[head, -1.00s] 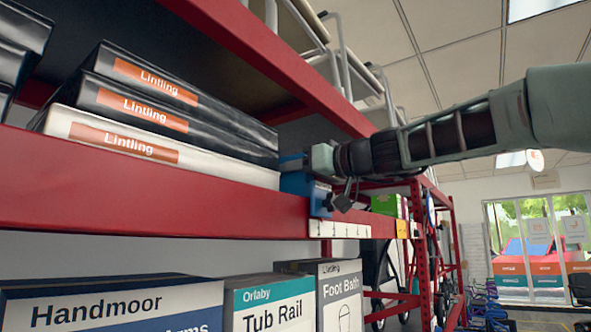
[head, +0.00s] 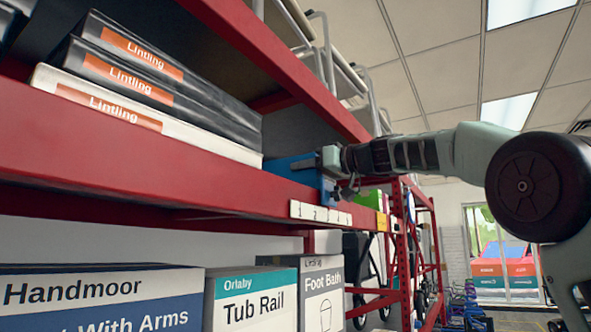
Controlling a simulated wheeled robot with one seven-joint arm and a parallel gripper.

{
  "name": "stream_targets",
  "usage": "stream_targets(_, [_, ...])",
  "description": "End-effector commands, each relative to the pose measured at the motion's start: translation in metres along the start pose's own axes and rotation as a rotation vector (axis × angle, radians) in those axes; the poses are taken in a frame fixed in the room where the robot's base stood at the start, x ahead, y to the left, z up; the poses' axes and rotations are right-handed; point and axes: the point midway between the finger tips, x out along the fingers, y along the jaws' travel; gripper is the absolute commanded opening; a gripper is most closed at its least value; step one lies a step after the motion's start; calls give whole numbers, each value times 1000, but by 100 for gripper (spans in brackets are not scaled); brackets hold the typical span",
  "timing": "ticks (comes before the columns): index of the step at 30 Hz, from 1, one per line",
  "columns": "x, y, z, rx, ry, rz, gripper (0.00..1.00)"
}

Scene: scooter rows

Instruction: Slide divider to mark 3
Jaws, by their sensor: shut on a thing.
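The blue divider (head: 291,167) stands on the red shelf (head: 150,150), to the right of the stacked Lintling boxes. Its front end drops over the shelf's front edge, above the white mark strip (head: 320,214). The strip carries small numbers; 1 and 2 read clearly, the ones to the right are hard to read. The divider's front end is right of the 2, about over the third mark; the exact alignment is too small to tell. My gripper (head: 335,172) is shut on the divider's front part, and its fingers partly hide it.
A yellow tag (head: 381,222) and a green item (head: 368,200) are to the right. Tub Rail (head: 250,300) and Foot Bath (head: 321,290) boxes stand below.

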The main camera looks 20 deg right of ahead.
Motion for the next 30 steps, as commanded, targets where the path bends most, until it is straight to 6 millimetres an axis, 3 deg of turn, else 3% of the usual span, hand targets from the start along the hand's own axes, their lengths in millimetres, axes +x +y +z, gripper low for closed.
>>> stream_targets(10, [0,4,-1,2,2,1,0])
stream_targets(11, [0,4,-1,1,2,1,34])
stream_targets(12, [0,4,-1,1,2,1,40])
stream_targets(23, [-5,4,1,0,1,1,40])
stream_targets(30, [-45,5,4,-3,3,6,40])
